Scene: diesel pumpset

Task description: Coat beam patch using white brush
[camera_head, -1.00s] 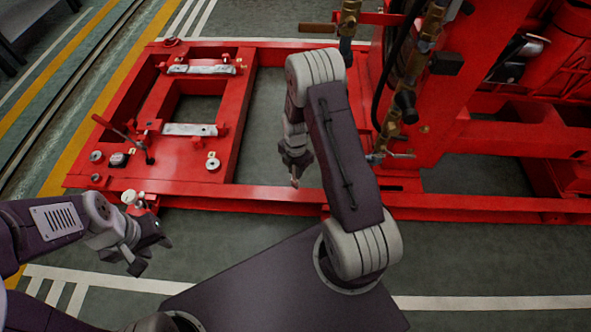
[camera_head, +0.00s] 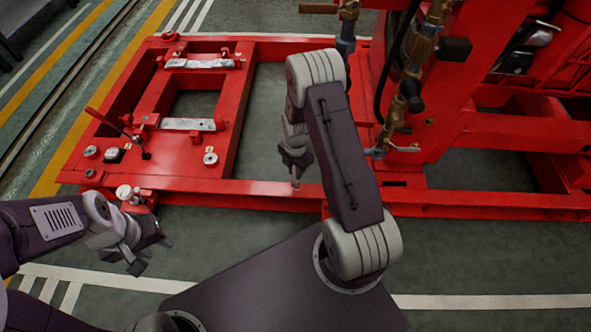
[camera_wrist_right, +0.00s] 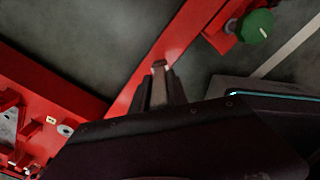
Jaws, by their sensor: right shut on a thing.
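My right gripper (camera_head: 295,172) hangs above the floor just behind the long red front beam (camera_head: 270,193) in the head view. The tip appears over or close to a red beam (camera_wrist_right: 175,45); contact cannot be told. My left gripper (camera_head: 150,254) is open and empty in front of the frame's left corner.
A red skid frame (camera_head: 185,180) with metal plates and a thin lever (camera_head: 105,120) lies at left. Brass valves and pipes (camera_head: 410,60) stand at right by a tall red structure. A green knob (camera_wrist_right: 256,25) shows in the wrist view.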

